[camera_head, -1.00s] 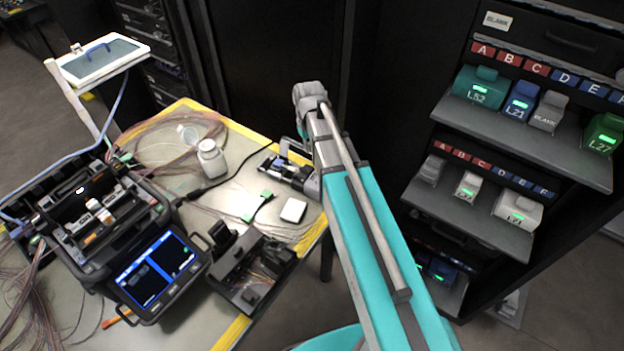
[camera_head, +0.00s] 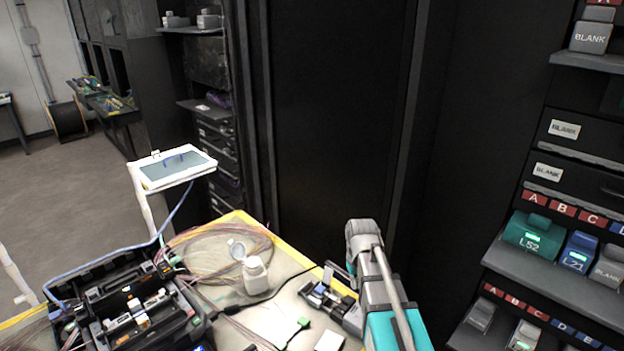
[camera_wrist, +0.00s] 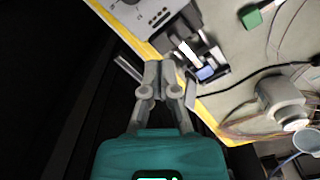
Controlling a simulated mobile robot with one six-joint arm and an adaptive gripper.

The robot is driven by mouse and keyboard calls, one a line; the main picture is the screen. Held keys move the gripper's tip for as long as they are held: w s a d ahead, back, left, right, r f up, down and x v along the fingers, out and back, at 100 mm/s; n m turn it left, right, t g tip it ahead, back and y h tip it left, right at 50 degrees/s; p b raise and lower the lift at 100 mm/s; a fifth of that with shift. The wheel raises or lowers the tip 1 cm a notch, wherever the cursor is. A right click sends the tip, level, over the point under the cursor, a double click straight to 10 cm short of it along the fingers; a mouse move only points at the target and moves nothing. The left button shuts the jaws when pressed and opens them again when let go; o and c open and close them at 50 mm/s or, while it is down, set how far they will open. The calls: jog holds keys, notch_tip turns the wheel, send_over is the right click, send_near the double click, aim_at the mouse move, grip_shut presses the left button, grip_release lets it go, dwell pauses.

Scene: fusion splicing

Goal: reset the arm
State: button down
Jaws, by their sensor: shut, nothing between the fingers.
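My gripper (camera_wrist: 160,72) shows in the wrist view with its two grey fingers together and nothing between them. It is in front of the dark space beside the table (camera_wrist: 215,118), near the table's yellow edge, and appears clear of the things there. In the head view my teal and grey arm rises at the lower right, by the table's right edge.
A splicer (camera_head: 140,315), a white bottle (camera_head: 255,276) and a small black device (camera_head: 328,300) stand on the table. A white-framed tray (camera_head: 178,168) stands behind. A shelf rack (camera_head: 545,262) with lit modules is at right. Dark cabinets stand behind.

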jog(key=s+m, duration=0.1)
jog(key=s, duration=0.9)
jog(key=shift+s+a+m, duration=0.3)
jog(key=shift+s+a, duration=0.05)
dwell(0.6)
